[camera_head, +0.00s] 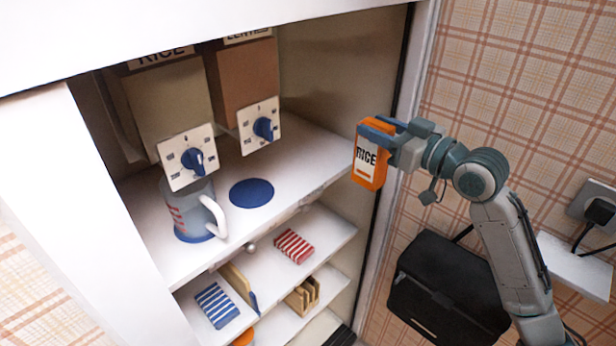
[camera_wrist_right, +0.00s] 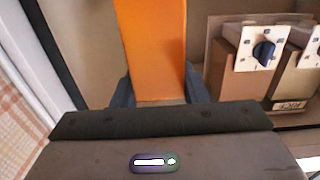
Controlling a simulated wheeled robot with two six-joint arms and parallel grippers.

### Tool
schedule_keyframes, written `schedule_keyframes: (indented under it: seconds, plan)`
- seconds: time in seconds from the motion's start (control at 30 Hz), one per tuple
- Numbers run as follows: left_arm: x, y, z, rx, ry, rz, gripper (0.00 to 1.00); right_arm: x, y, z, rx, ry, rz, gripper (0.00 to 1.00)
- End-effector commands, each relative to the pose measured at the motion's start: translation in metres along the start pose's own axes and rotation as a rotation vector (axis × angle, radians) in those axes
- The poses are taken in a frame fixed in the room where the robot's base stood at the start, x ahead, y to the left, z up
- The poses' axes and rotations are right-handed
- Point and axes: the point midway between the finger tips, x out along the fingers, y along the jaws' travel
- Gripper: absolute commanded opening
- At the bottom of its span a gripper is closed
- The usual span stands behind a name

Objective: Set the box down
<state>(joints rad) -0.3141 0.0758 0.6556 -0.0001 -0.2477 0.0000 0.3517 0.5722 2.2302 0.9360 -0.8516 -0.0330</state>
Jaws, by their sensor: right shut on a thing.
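An orange box (camera_head: 369,170) with a white label reading RICE is held upright in my right gripper (camera_head: 383,132), in front of the right side of the cabinet. In the right wrist view the orange box (camera_wrist_right: 152,45) stands between the two dark fingers (camera_wrist_right: 160,92), which are shut on it. The box is in the air, apart from the white shelf (camera_head: 320,150) to its left. A round blue mat (camera_head: 252,193) lies bare on that shelf. My left gripper is not in view.
A measuring jug (camera_head: 195,212) stands on the shelf under the left dispenser (camera_head: 187,158); a second dispenser (camera_head: 259,126) hangs to its right. Lower shelves hold a blue striped cloth (camera_head: 217,305) and a red striped cloth (camera_head: 294,246). A black bag (camera_head: 447,290) hangs by the wall.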

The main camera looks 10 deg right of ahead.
Motion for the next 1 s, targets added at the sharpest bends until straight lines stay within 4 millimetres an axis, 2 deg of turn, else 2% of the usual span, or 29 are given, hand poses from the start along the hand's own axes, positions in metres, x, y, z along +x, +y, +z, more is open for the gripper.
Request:
schedule_keyframes:
  seconds: [0.1,0.23,0.37,0.67,1.0]
  plan:
    - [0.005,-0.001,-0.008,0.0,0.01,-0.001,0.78,-0.004,0.006,-0.015,-0.004,0.003,-0.013,0.0]
    - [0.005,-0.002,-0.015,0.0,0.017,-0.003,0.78,-0.003,0.007,-0.022,0.002,0.005,-0.019,0.0]
    - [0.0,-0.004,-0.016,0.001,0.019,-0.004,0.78,0.007,0.004,-0.024,0.008,0.007,-0.02,0.0]
    - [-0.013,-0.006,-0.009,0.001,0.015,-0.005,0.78,0.046,-0.007,-0.021,0.009,0.008,-0.022,0.0]
    - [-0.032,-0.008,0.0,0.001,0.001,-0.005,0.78,0.104,-0.022,-0.015,0.009,0.006,-0.023,0.0]
